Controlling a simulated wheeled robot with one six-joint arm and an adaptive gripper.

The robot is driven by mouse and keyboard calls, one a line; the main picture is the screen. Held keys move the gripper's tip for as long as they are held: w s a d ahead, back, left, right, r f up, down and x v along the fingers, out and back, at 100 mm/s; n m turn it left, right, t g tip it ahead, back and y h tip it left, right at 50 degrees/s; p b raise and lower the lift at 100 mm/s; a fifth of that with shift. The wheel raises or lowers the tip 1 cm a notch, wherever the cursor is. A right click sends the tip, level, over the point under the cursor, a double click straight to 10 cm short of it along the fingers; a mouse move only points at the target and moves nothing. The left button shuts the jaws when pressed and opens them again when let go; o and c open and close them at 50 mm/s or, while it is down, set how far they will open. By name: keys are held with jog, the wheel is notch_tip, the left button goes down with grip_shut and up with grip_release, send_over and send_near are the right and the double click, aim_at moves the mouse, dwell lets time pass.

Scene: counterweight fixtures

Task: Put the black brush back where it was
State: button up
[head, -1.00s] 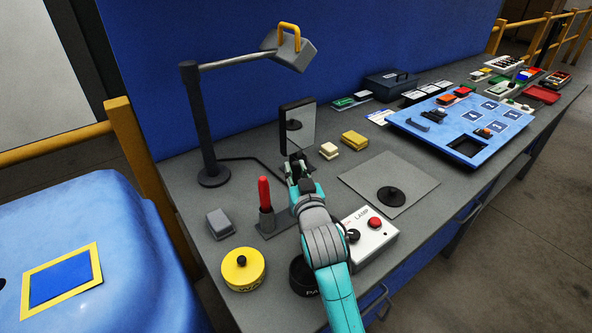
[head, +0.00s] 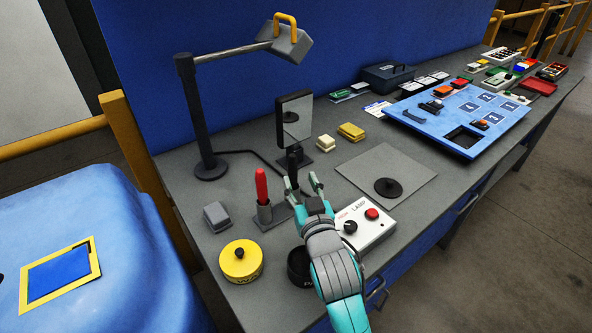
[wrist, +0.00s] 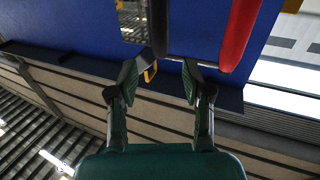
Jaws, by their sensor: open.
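The black brush (head: 292,168) stands upright beside the red-handled brush (head: 262,187), to its right in the head view. Its lower part is hidden behind my gripper. The red-handled brush stands in a grey holder (head: 265,214); I cannot see clearly how the black brush is seated. My gripper (head: 303,182) is open and empty, on the near side of the black brush. In the wrist view the black brush (wrist: 159,28) shows beyond my spread fingertips (wrist: 159,70), with the red handle (wrist: 239,35) to its right.
A mirror on a stand (head: 294,120) is just behind. The lamp control box (head: 363,227), a black round weight (head: 299,266) and a yellow one (head: 241,261) are close by. A grey mat (head: 400,165) lies to the right. A lamp post (head: 195,120) stands at left.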

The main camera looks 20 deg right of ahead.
jog(key=shift+s+a, duration=0.15)
jog(key=shift+s, duration=1.9)
